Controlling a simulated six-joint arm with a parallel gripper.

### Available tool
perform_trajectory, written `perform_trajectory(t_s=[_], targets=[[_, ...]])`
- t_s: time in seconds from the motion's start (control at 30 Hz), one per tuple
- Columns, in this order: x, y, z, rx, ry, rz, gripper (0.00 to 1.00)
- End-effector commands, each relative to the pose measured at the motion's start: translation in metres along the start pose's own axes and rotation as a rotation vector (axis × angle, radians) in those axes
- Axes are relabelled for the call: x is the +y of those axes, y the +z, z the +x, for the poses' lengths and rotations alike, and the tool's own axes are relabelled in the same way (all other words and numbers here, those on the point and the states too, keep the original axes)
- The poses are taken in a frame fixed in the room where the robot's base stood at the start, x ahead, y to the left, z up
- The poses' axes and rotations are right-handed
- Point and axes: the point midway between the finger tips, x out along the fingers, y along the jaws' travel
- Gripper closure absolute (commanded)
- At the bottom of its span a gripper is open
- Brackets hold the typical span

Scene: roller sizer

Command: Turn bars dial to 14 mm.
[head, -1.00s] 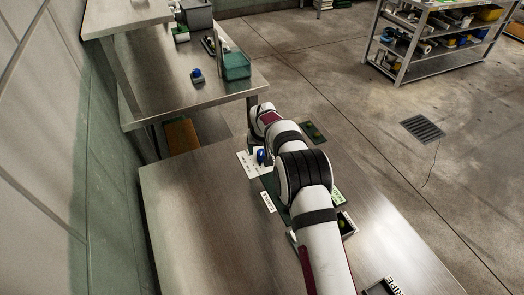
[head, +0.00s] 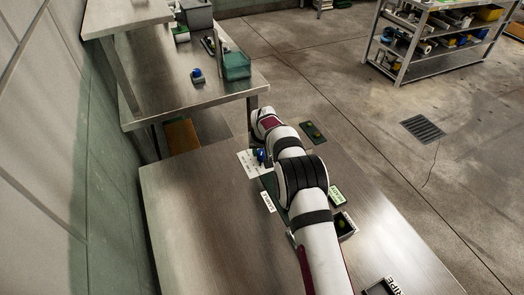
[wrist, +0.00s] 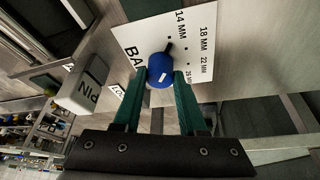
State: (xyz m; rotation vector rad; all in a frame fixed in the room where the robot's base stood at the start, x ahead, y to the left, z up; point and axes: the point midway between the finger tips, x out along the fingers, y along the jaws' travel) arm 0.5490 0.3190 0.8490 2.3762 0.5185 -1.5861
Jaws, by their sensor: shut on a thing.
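The bars dial (wrist: 161,68) is a blue round knob with a short white mark on its face and a dark pointer at its edge. It sits on a white scale plate (wrist: 126,36) printed 14, 18, 22 and 26 mm. The pointer lies on the side toward the 14 MM print; whether it meets that dot exactly I cannot tell. My gripper (wrist: 160,82) has its green fingers on either side of the knob, shut on it. In the head view the blue dial (head: 261,154) shows beside my arm, on the plate (head: 247,163); my fingertips are hidden there.
A white block marked PIN (wrist: 82,92) stands close beside the plate in the wrist view. The table's left part is clear.

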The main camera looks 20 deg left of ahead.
Motion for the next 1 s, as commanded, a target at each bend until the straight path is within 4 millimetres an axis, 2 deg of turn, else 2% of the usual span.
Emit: perform_trajectory(t_s=[0.2, 0.43, 0.47, 0.6, 0.87, 1.0], targets=[[0.001, 0.0, 0.0, -0.001, -0.041, -0.098, 1.0], [0.001, 0.0, 0.0, -0.001, -0.042, -0.102, 1.0], [0.001, 0.0, 0.0, -0.001, -0.042, -0.102, 0.54], [0.001, 0.0, 0.0, -0.001, -0.042, -0.101, 0.29], [0.001, 0.0, 0.0, -0.001, -0.042, -0.101, 0.29], [0.001, -0.001, -0.015, 0.001, -0.042, -0.1, 0.29]])
